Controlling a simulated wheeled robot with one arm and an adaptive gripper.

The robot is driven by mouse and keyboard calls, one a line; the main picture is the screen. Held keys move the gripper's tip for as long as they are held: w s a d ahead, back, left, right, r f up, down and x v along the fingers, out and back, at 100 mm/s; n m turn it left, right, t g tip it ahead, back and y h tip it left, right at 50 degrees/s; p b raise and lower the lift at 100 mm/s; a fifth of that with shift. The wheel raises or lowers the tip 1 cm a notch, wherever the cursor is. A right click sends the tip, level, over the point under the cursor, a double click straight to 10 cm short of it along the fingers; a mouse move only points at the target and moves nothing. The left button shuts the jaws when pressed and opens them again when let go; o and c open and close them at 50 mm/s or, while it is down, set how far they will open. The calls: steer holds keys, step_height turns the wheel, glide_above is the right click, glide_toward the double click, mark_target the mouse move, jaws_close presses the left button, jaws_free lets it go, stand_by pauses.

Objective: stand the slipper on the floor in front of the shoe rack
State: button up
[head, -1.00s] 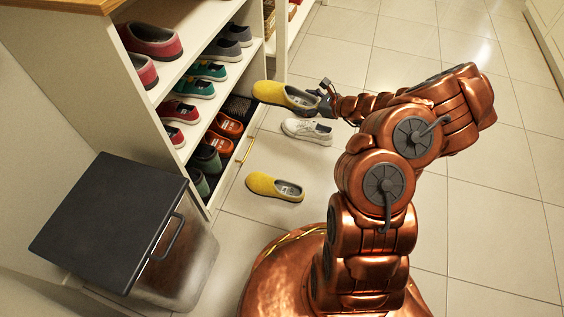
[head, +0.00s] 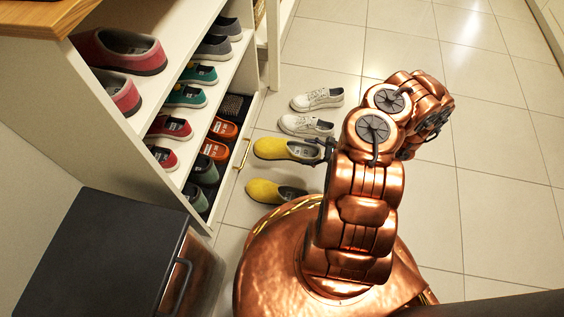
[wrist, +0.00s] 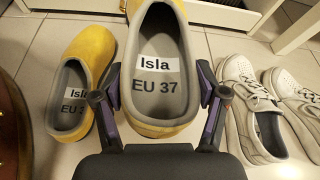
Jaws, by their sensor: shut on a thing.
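My gripper (head: 326,150) is shut on the heel end of a yellow slipper (head: 284,149), with its toe pointing toward the shoe rack (head: 131,121). In the wrist view the fingers (wrist: 160,84) press both sides of the heel, and the grey insole of the held slipper (wrist: 157,52) reads "Isla EU 37". The slipper is level and low over the floor tiles; I cannot tell whether its sole touches them. A matching yellow slipper (head: 274,191) stands on the floor beside it, and also shows at left in the wrist view (wrist: 91,50).
Two white sneakers (head: 307,125) (head: 318,99) stand on the floor on the other side of the held slipper. The rack's lowest level has a brass handle (head: 241,154). A dark-lidded bin (head: 105,255) stands at front left. Open tiles (head: 510,190) lie to the right.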

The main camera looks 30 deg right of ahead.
steer(key=shift+s+a+f, duration=0.1)
steer(key=shift+a+f, duration=0.1)
steer(key=shift+f, duration=0.2)
steer(key=shift+s+a+f, duration=0.1)
steer(key=shift+a+f, duration=0.05)
steer(key=shift+f, duration=0.25)
step_height(320, 180, down, 6)
steer(key=b, duration=0.3)
steer(key=shift+d, duration=0.15)
steer(key=shift+f+b, duration=1)
steer(key=shift+f, duration=0.85)
steer(key=o, duration=1.2)
